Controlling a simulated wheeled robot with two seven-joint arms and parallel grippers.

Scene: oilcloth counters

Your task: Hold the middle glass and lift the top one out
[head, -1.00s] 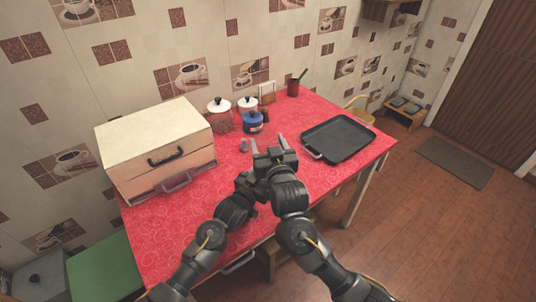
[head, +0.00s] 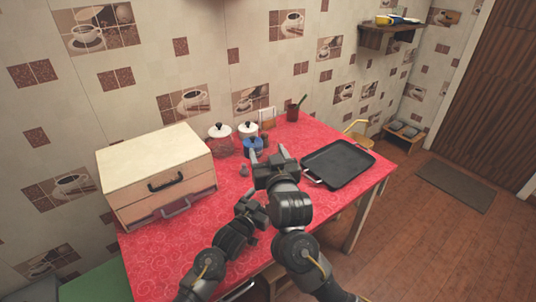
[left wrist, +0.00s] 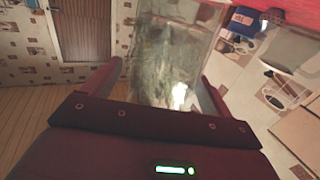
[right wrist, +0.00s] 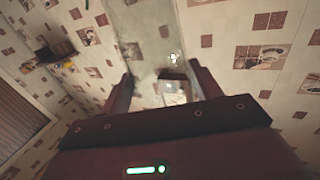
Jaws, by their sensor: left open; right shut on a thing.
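My right gripper (head: 276,160) is above the red table and is shut on a clear glass (right wrist: 148,45), which stands between its fingers in the right wrist view. My left gripper (head: 254,207) is lower and nearer to me. It is open, with its fingers on either side of a clear glass (left wrist: 172,55) in the left wrist view; I cannot tell whether they touch it. In the head view my own arms and grippers hide the glasses. I cannot tell which glass of the stack each gripper is at.
A bread box (head: 155,175) stands at the left of the red table (head: 215,235). Lidded jars (head: 220,140), a blue pot (head: 253,146) and a small grey item (head: 244,171) are behind my grippers. A black tray (head: 340,164) lies to the right.

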